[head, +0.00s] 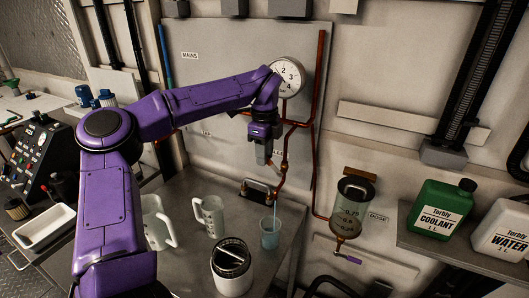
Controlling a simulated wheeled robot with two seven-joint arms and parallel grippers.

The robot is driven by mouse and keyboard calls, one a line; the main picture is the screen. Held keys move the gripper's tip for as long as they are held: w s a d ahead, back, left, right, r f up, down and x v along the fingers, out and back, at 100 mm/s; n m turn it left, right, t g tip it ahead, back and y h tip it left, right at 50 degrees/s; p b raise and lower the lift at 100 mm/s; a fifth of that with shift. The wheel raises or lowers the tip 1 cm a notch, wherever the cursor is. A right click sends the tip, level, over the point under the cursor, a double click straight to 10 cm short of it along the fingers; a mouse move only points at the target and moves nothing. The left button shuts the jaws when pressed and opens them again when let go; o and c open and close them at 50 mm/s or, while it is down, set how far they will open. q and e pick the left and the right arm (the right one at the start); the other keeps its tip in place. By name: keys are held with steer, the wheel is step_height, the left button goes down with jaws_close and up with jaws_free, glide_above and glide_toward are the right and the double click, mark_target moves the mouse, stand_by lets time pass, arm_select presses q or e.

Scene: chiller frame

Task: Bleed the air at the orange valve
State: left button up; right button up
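The copper-orange pipe (284,150) runs down the grey panel below a round white gauge (289,77). A small fitting on it lies just right of my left gripper (268,163), but I cannot make out an orange valve handle for certain. My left gripper points down close in front of the pipe. Its fingers are too small to tell open from shut, and contact is unclear. A thin light-blue line (275,211) runs from the pipe's lower end into a translucent blue cup (270,234) on the bench. My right gripper is not in view.

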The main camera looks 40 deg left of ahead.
arm_select(q)
jaws_close()
steer(key=shift+w+f, duration=0.1)
steer(key=shift+f, duration=0.2)
stand_by(0.9)
